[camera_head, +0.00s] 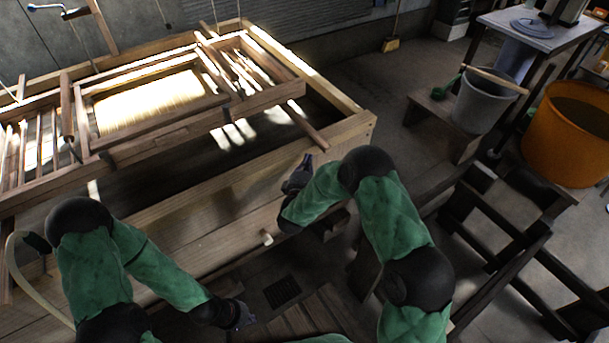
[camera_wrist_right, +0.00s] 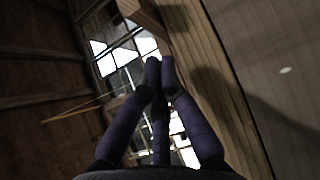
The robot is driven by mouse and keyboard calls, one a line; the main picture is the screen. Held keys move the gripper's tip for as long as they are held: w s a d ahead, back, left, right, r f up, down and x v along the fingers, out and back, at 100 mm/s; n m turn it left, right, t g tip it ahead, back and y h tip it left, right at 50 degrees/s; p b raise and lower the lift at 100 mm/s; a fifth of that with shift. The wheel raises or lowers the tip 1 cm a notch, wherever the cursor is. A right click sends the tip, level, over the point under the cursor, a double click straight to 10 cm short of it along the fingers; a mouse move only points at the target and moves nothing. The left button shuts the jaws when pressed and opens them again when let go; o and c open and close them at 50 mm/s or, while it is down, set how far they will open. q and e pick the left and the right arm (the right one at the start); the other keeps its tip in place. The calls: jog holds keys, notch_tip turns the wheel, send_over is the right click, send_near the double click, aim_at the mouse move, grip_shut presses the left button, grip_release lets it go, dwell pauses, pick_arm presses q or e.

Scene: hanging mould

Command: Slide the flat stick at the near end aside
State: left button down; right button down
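A brown wooden stick (camera_head: 308,130) pokes out from under the right end of the hanging mould frame (camera_head: 205,125) and slants down over the vat towards its near wall. I take it for the flat stick. My right gripper (camera_head: 304,160) is at the vat's near rim, just left of and below the stick's near end; I cannot tell whether they touch. In the right wrist view its dark fingers (camera_wrist_right: 160,62) come together at the tips with nothing visible between them. My left gripper (camera_head: 240,316) hangs low in front of the vat, its fingers too small to judge.
The wooden vat's thick near wall (camera_head: 215,195) lies between me and the mould. Dark wooden steps (camera_head: 500,235) stand at lower right.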

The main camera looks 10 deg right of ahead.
jog(key=shift+w+d+b, duration=0.25)
jog(key=shift+w+d, duration=0.05)
jog(key=shift+d, duration=0.6)
jog(key=shift+w+d+b, duration=0.2)
jog(key=shift+w+d, duration=0.05)
jog(key=shift+d, duration=0.65)
jog(key=w+d+b, duration=0.1)
jog(key=w+d, duration=0.2)
jog(key=d, duration=0.6)
jog(key=w+d+b, duration=0.1)
jog(key=w+d, duration=0.2)
jog(key=d, duration=0.6)
jog(key=shift+w, duration=0.25)
jog(key=shift+d+r, duration=0.1)
